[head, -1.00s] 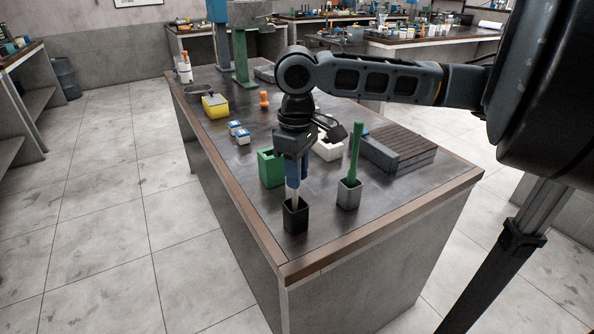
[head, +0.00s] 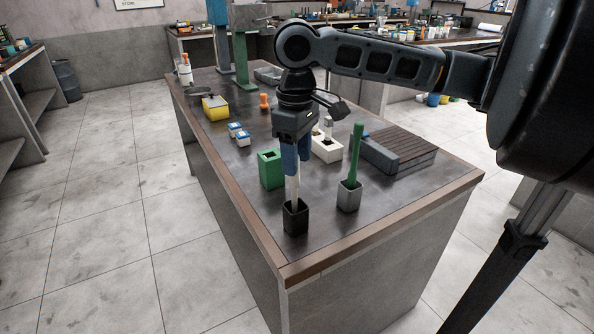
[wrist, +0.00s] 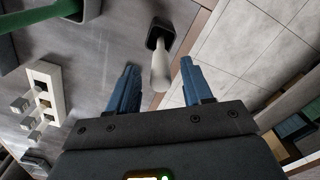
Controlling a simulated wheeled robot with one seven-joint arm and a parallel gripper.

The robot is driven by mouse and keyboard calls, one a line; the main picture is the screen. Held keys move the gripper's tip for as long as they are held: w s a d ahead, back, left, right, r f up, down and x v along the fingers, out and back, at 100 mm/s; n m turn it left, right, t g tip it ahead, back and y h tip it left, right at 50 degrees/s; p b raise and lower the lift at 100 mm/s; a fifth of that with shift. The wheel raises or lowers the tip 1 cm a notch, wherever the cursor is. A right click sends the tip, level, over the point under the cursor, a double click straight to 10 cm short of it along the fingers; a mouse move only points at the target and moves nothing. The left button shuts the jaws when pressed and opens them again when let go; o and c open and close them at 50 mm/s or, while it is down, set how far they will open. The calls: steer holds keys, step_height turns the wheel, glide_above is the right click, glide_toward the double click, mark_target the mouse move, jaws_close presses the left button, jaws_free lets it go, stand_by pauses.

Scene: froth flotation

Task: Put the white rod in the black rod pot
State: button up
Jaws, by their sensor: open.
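The white rod (head: 296,190) stands in the black rod pot (head: 295,221) near the front of the table, its lower end inside the pot. In the wrist view the rod (wrist: 160,72) points up towards the camera out of the black pot (wrist: 157,32). My gripper (head: 296,170) is above the pot with its blue fingers pointing down. In the wrist view my gripper (wrist: 159,66) is open, with the fingers apart on either side of the rod's upper end and a gap on both sides. The rod's bottom is hidden in the pot.
A grey pot (head: 348,200) with a green rod (head: 356,152) stands to the right. A green holder (head: 268,172) is behind to the left. The table's front corner is clear.

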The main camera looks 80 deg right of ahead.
step_height(320, 180, up, 8)
steer(key=shift+f, duration=0.2)
